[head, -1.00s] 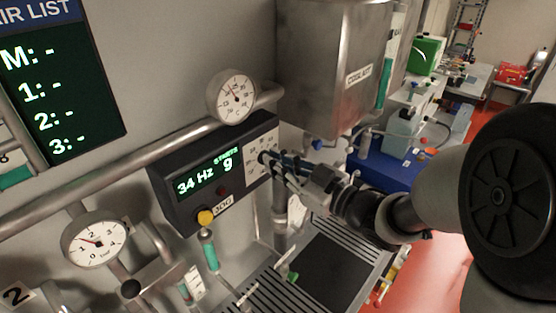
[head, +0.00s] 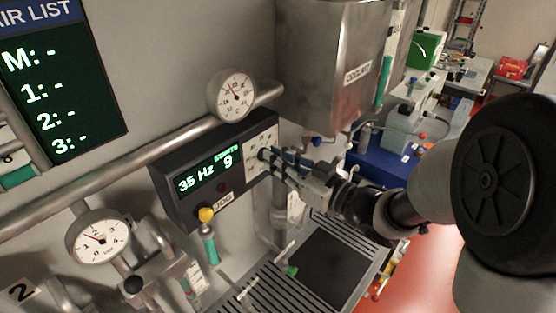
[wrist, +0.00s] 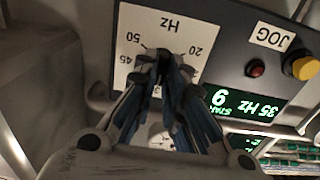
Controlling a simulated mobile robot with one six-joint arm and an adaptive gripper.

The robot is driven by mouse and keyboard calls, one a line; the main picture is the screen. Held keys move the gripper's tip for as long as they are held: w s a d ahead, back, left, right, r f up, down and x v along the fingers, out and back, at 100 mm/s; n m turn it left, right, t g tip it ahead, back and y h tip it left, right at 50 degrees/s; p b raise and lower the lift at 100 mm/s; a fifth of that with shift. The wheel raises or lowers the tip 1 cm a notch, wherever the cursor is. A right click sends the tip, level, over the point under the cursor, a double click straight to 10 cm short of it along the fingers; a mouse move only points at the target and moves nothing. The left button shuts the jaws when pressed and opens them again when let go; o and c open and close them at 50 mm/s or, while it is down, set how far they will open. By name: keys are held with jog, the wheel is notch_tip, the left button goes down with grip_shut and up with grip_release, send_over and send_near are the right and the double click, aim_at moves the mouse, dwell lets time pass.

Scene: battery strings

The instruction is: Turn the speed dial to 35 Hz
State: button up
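The speed dial (head: 262,154) sits on a white scale plate (wrist: 150,28) marked in Hz, at the right end of a dark control panel. My gripper (head: 268,157) reaches it from the right, its fingertips closed around the small dark dial. In the wrist view the two fingertips (wrist: 166,62) come together at the dial, which they mostly hide, so its pointer cannot be read. The green display (head: 202,175) reads 35 Hz, with a starts count of 9; it also shows upside down in the wrist view (wrist: 243,104).
A yellow JOG button (head: 206,214) and a red lamp (head: 221,187) sit on the panel left of the dial. A round gauge (head: 233,94) and a pipe (head: 130,155) are above it. A steel coolant tank (head: 325,65) hangs above my gripper.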

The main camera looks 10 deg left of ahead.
jog(key=o, duration=0.4)
jog(key=shift+c, duration=0.2)
jog(key=v, duration=1.2)
